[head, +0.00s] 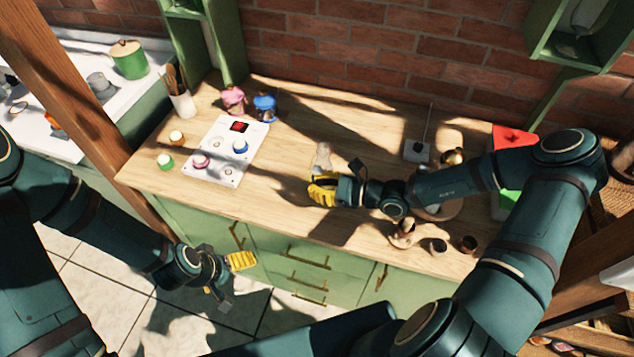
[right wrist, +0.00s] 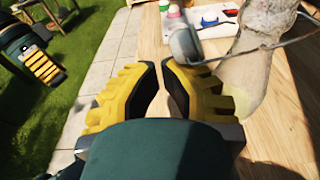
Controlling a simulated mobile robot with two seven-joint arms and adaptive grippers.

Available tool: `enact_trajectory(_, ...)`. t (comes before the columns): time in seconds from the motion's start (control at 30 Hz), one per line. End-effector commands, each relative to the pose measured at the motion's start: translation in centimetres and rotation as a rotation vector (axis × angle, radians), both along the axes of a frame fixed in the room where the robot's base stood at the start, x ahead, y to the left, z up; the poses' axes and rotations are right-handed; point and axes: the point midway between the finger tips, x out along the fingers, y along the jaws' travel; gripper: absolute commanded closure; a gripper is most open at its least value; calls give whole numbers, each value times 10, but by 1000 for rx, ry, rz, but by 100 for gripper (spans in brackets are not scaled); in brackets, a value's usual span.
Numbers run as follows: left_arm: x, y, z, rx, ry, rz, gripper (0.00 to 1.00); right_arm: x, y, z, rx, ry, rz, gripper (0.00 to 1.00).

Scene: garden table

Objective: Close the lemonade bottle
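The clear glass lemonade bottle (head: 323,157) stands on the wooden table, just behind my right gripper (head: 322,190). In the right wrist view the bottle (right wrist: 248,75) is large at the upper right, with pale liquid inside. Its grey swing stopper (right wrist: 185,45) hangs on a wire beside the bottle, off the mouth. My right gripper's yellow fingers (right wrist: 160,75) are slightly apart with nothing between them, just short of the stopper. Whether they touch it is unclear. My left gripper (head: 228,278) is empty, its fingers spread, in front of the table.
A white panel (head: 226,150) with coloured knobs lies left of the bottle. Pink (head: 232,100) and blue (head: 265,107) items stand behind it. Small cups (head: 438,246) stand by my right forearm. The table's front edge is near; bare wood lies between panel and bottle.

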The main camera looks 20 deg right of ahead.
Motion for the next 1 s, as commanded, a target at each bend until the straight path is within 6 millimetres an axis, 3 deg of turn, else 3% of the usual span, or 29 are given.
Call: enact_trajectory(1.0, 0, 0, 22, 0, 0, 0, 4, -7, 5, 18, 1, 1, 1, 100)
